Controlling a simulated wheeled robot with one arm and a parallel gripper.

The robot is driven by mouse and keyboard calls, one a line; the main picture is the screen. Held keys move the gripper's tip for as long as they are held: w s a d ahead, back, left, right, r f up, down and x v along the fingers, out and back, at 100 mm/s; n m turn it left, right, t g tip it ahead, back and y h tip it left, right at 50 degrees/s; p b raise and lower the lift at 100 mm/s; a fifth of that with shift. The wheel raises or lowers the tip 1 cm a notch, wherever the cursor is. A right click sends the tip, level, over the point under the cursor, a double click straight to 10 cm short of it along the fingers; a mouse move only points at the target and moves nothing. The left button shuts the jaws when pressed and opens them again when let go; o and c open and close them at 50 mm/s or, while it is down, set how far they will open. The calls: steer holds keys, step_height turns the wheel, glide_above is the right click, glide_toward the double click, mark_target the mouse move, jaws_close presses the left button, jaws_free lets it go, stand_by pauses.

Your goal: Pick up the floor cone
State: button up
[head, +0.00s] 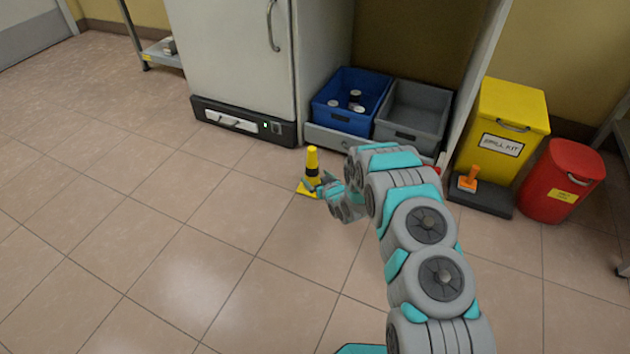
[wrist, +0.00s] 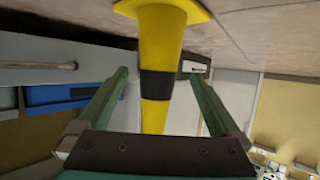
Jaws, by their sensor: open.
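The floor cone (head: 312,163) is yellow with a black band. It stands upright on the tiled floor in front of the white cabinet, and its square base shows partly. My gripper (head: 318,187) is low beside it in the head view, partly overlapping its base there. In the wrist view, the cone (wrist: 160,60) appears upside down, with its black band level with the fingertips. My gripper (wrist: 161,75) is open, with its two green fingers on either side of the cone. Gaps show between each finger and the cone.
A white cabinet (head: 232,55) stands behind the cone. To its right are a blue crate (head: 341,117) and a grey crate (head: 408,131) on a low shelf. A yellow spill kit bin (head: 515,105) and a red bin (head: 565,180) stand at the right. The floor at left is clear.

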mark_target(309, 168)
steer(key=shift+w+a+f, duration=0.3)
steer(key=shift+w+a, duration=0.05)
steer(key=shift+w, duration=0.2)
steer(key=shift+w+r+b+x, duration=0.1)
steer(key=shift+r+b+x, duration=0.1)
steer(key=shift+x, duration=0.6)
steer(key=shift+w+r+b+x, duration=0.1)
steer(key=shift+b+x, duration=0.05)
steer(key=shift+x, duration=0.65)
steer(key=shift+w+r+b+x, duration=0.1)
steer(key=shift+r+b+x, duration=0.1)
steer(key=shift+x, duration=0.6)
steer(key=shift+w+a+f, duration=0.25)
steer(key=shift+w+f, duration=0.1)
steer(key=shift+w, duration=0.1)
jaws_close()
